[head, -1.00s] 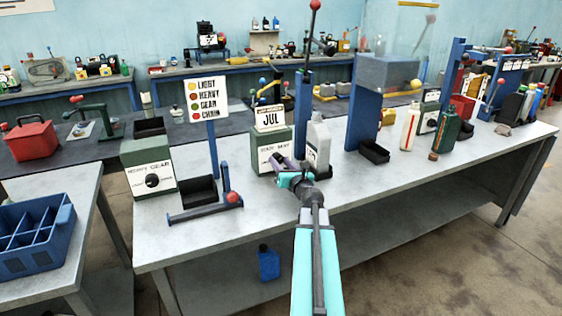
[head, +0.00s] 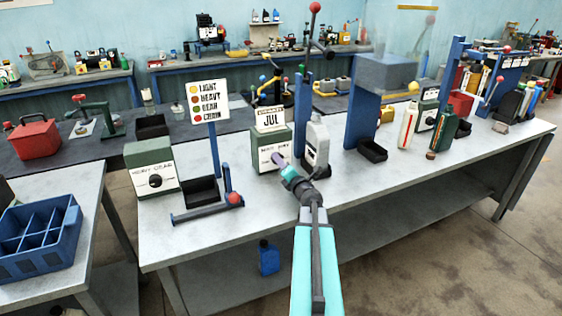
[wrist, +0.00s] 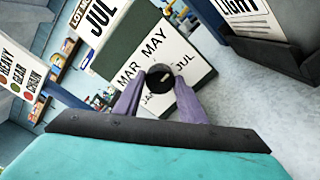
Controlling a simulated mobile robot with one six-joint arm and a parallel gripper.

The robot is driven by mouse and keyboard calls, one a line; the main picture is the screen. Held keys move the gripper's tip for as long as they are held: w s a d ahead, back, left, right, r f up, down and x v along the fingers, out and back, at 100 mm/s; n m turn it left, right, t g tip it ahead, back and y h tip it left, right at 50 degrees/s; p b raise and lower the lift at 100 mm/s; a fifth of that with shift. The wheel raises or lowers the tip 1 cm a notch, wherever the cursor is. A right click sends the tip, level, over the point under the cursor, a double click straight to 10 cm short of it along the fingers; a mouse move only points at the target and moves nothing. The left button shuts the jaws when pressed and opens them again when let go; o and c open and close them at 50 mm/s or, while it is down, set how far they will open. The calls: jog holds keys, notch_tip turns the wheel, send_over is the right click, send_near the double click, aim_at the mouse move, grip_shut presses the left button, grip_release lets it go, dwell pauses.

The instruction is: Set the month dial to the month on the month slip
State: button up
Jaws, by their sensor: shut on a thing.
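The month dial box (head: 267,138) is a green box with a white face, standing on the grey bench. In the wrist view its face (wrist: 159,49) shows MAR, MAY, JUL and a partly hidden month starting JA around a black dial knob (wrist: 160,84). The month slip (head: 270,119) stands on top of the box and reads JUL; it also shows in the wrist view (wrist: 101,16). My gripper (head: 278,160) is at the front of the box, its purple fingers shut on the knob. The knob's pointer direction is hard to make out.
A grey bottle (head: 316,145) stands close to the right of the box; its label reads LIGHT in the wrist view. A black tray (head: 201,192) and a red-knobbed lever (head: 233,198) are to the left. The bench front is clear.

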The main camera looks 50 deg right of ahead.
dwell(0.4)
jog(key=o, duration=1)
jog(key=shift+o, duration=0.2)
jog(key=shift+s, duration=0.1)
jog(key=shift+b+v, duration=0.65)
jog(key=shift+v, duration=3.6)
jog(key=shift+d+r+p, duration=0.1)
jog(key=shift+r+p, duration=0.05)
jog(key=shift+p, duration=1)
jog(key=p, duration=0.2)
jog(key=s+p, duration=0.1)
jog(key=p, duration=0.1)
jog(key=shift+a, duration=0.25)
jog(key=p, duration=0.2)
jog(key=s+p, duration=0.1)
jog(key=p, duration=0.2)
jog(key=shift+s+a, duration=0.1)
jog(key=shift+a, duration=0.2)
